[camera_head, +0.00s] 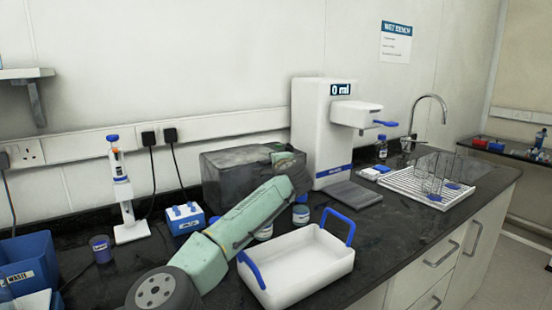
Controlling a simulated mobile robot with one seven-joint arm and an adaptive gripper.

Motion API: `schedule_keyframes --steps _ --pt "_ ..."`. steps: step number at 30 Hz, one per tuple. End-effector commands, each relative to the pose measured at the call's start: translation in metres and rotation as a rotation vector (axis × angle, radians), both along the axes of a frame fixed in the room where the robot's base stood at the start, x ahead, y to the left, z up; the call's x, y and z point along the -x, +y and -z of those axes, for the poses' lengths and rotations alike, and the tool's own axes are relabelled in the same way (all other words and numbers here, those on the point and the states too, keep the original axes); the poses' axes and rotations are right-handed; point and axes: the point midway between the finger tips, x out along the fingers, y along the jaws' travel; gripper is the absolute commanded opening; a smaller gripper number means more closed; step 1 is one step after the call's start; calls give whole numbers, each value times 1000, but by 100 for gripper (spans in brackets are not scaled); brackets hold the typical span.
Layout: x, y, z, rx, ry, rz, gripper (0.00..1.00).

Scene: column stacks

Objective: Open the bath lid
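A dark grey box-shaped unit (226,166) stands on the bench against the back wall and looks like the bath. Its top appears closed, but I cannot make out a separate lid or handle. My pale green arm reaches up from the lower left and crosses in front of the box's right part, hiding much of its front. The arm's far end is by the box's upper right corner. My gripper's fingers cannot be seen there, so whether they touch the box is hidden.
A white tray with blue handles (300,262) stands right of my arm. A white dispenser (308,130) stands close to the box's right. A pipette stand (131,230), a blue rack (186,220) and a blue bin (30,262) are at left. Small jars (301,213) sit beside my arm.

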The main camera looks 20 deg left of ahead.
Motion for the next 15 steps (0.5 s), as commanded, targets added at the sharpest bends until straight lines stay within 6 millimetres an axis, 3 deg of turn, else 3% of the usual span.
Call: schedule_keyframes --steps 11,15 --pt "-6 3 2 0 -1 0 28" --pt "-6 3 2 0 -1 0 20"
